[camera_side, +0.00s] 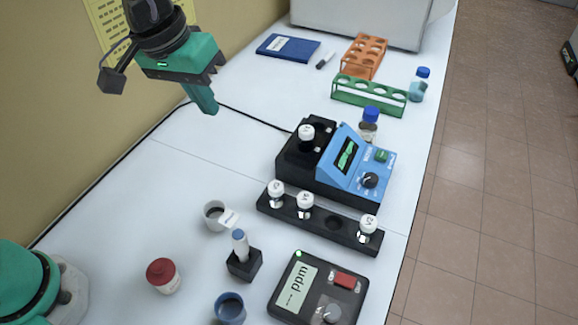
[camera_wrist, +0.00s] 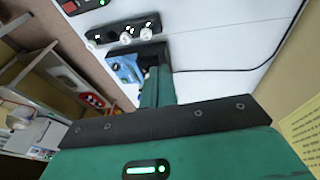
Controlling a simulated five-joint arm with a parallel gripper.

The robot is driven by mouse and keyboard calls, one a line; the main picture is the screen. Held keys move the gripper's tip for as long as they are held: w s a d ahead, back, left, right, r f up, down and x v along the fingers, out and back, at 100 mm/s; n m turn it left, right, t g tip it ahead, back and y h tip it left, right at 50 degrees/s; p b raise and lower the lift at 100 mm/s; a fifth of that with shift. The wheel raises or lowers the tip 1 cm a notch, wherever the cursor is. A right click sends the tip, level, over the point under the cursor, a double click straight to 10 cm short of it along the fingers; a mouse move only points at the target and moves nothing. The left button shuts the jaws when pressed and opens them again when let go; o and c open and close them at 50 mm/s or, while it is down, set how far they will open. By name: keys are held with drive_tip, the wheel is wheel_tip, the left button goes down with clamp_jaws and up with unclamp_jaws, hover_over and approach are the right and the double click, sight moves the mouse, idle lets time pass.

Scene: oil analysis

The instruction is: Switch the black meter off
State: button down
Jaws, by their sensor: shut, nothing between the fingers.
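The black meter (camera_side: 272,309) lies at the bottom of the side view, cut off by the frame's lower edge. It has a pale display reading "ppm", a lit green light (camera_side: 298,254), a red rocker switch (camera_side: 345,280) and a grey knob (camera_side: 330,313). A corner of the meter with the red switch (camera_wrist: 69,7) shows at the top left of the wrist view. My gripper (camera_side: 209,108) is shut and empty, above the back left of the table, far from the meter. Its fingers also show in the wrist view (camera_wrist: 158,82).
A blue and black instrument (camera_side: 345,165) and a black vial rack (camera_side: 335,224) stand between my gripper and the meter. The table's middle left is clear.

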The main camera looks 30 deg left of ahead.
drive_tip(key=d+f+g, duration=0.1)
drive_tip(key=d+f, duration=0.3)
drive_tip(key=d, duration=1)
drive_tip(key=g, duration=0.1)
hover_over(349, 282)
drive_tip(key=a, duration=0.2)
wheel_tip(349, 282, down, 5)
drive_tip(key=shift+a+r+y, duration=0.1)
drive_tip(key=shift+r+y, duration=0.1)
drive_tip(key=shift+y, duration=0.1)
drive_tip(key=shift+f, duration=0.15)
drive_tip(key=f, duration=0.4)
drive_tip(key=d+f, duration=0.1)
drive_tip(key=f, duration=0.8)
drive_tip(key=shift+d+f, duration=0.3)
drive_tip(key=shift+d, duration=0.1)
